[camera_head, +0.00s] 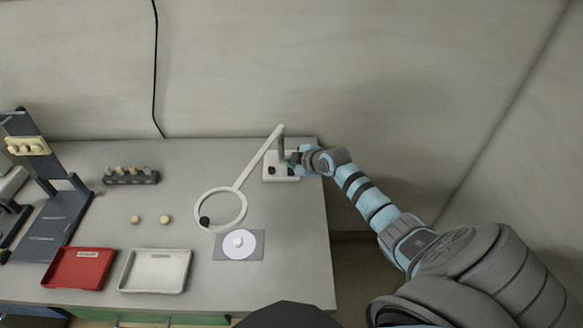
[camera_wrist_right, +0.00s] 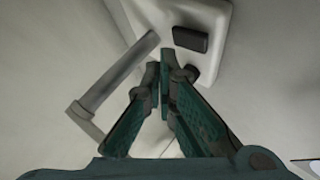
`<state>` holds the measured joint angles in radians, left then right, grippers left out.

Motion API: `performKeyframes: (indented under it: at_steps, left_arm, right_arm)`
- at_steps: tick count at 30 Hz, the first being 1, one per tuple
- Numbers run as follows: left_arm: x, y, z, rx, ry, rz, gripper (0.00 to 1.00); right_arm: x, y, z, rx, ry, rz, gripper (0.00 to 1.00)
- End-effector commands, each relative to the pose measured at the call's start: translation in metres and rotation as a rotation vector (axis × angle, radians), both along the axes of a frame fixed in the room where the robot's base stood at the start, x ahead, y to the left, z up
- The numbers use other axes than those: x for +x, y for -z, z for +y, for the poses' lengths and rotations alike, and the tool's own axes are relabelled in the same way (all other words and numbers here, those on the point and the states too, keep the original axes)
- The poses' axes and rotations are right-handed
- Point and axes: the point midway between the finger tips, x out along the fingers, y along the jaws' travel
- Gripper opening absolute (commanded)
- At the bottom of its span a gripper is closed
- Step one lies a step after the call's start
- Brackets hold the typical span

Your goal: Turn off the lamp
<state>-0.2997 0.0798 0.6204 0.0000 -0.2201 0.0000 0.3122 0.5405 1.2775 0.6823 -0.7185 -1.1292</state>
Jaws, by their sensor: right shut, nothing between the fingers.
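The lamp is white, with a ring-shaped head (camera_head: 240,222) on a slanting arm (camera_head: 262,158) that rises to a grey post. Its white base (camera_head: 282,179) stands near the table's right back corner. In the right wrist view the base (camera_wrist_right: 207,14) carries a dark rectangular switch (camera_wrist_right: 190,40), and the post (camera_wrist_right: 117,77) stands to the left of it. My right gripper (camera_head: 291,161) is at the base, close to the post. In the right wrist view its shut, empty fingertips (camera_wrist_right: 163,68) are just below the switch, beside a small dark knob. Contact is unclear. My left gripper is out of view.
A red tray (camera_head: 78,285) and a white tray (camera_head: 155,288) lie at the front left. A grey pad with a white disc (camera_head: 240,252) lies near the ring. Behind are two small round pieces, a small rack (camera_head: 130,180) and a dark stand (camera_head: 55,215). The wall is close behind.

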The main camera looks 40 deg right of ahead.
Motion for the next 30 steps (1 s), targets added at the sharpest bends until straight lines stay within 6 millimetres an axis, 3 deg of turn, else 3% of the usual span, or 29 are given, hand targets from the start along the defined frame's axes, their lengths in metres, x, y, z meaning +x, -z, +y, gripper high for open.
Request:
performKeyframes:
  at_steps: [30]
  left_arm:
    - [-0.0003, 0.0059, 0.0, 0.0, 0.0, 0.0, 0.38]
  right_arm:
    - [0.0007, 0.0052, -0.0002, 0.0, 0.0, 0.0, 0.0]
